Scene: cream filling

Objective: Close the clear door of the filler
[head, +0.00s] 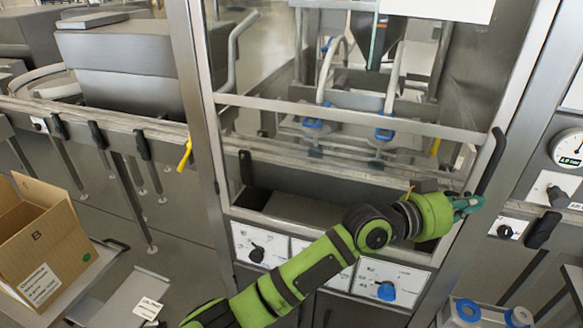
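The clear door (300,104) of the filler is a see-through panel in a metal frame, in the middle of the head view. I cannot tell for sure whether it stands slightly ajar or flush. A long black handle (491,160) is upright on its right side. My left gripper (470,205), with teal fingers at the end of my green arm, is at the lower end of this handle. I cannot tell whether it touches the handle, or how far apart the fingers are. My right gripper is out of view.
Blue-tipped nozzles (385,134) show behind the clear panel. Control panels with knobs (257,254) sit below the door. A pressure gauge (571,148) is at the right. An open cardboard box (45,240) and a conveyor (110,125) stand at the left.

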